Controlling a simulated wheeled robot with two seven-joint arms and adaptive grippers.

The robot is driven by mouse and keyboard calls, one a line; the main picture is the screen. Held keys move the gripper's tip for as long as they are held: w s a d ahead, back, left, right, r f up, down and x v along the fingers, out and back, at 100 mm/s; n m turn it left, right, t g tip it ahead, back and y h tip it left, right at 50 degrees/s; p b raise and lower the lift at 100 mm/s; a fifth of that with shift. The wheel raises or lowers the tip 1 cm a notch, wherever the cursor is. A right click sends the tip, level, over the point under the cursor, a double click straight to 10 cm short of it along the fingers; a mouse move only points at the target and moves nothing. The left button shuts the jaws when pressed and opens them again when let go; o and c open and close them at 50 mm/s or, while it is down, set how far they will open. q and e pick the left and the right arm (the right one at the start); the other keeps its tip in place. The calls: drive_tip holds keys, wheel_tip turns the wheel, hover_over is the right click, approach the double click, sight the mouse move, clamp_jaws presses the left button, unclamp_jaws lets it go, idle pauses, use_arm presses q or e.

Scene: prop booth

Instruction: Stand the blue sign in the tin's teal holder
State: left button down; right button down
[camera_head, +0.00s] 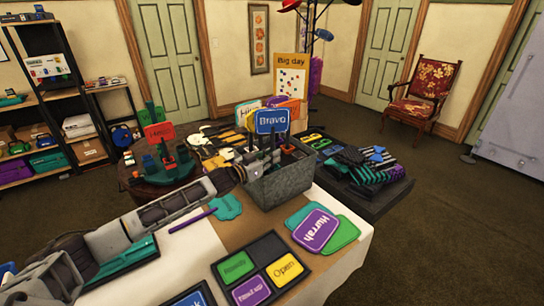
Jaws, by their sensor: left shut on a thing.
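The blue sign (272,121), lettered "Bravo", stands upright above the grey metal tin (283,187). My left gripper (261,160) reaches in from the left to the tin's rim and is shut on the sign's dark stick, below the board. Dark upright holders crowd the tin's opening, and a small red part shows at its right side. I cannot make out the teal holder, or whether the stick's foot is inside one, because the gripper and tin wall hide it. My right gripper is not in view.
A red sign (160,132) stands on a round table (152,174) behind my left arm. A purple "Hurrah" sign (316,230) lies right of the tin, a teal shape (227,207) left of it. A tray of lettered plates (290,252) lies in front. Dark and teal items lie behind right.

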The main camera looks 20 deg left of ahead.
use_arm(q)
drive_tip(key=shift+f, duration=0.15)
drive_tip(key=c, duration=1.5)
unclamp_jaws()
drive_tip(key=shift+r+v, duration=0.15)
drive_tip(key=shift+v, duration=2.85)
drive_tip(key=shift+r+v, duration=0.1)
drive_tip(key=shift+v, duration=2.85)
drive_tip(key=shift+s, duration=0.1)
